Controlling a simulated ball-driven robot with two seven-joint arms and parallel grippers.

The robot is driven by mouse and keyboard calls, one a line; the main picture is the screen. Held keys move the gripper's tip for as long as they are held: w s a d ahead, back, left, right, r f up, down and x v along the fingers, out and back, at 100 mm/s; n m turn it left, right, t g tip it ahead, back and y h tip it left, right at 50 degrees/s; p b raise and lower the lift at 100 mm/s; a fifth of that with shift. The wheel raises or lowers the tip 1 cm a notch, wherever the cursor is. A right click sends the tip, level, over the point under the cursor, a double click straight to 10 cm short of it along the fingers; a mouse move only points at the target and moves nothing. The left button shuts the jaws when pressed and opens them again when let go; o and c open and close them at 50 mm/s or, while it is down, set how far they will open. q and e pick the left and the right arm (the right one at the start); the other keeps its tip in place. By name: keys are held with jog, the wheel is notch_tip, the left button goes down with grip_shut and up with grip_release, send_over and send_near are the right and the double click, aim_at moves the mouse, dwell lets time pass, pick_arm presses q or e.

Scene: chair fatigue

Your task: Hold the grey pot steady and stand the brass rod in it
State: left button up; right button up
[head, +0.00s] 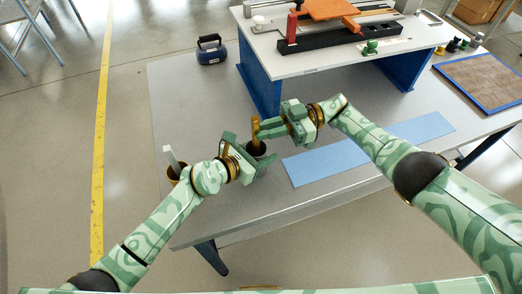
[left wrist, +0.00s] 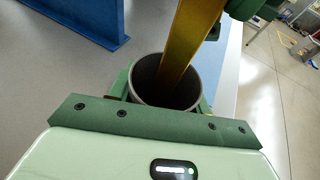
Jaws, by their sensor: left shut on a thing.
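The grey pot (head: 257,149) stands on the grey table; in the left wrist view its round rim (left wrist: 136,82) and dark inside show. My left gripper (head: 250,157) is shut on the pot, a finger on each side of it. The brass rod (head: 255,127) is a flat, gold-coloured bar, roughly upright over the pot. In the left wrist view the rod (left wrist: 188,45) runs down into the pot's mouth; whether its lower end touches the bottom is hidden. My right gripper (head: 263,130) is shut on the upper part of the rod.
A dark pot (head: 176,174) with a pale bar (head: 170,156) stands at the table's left edge. A blue mat (head: 310,167) lies right of the grey pot. A blue kettle-like weight (head: 211,53) and a raised white bench (head: 290,64) are behind. The table's left middle is clear.

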jog(key=o, duration=0.4)
jog(key=shift+o, duration=0.2)
notch_tip(320, 180, up, 10)
pick_arm(q)
jog(key=o, duration=1.1)
jog(key=shift+a, duration=0.1)
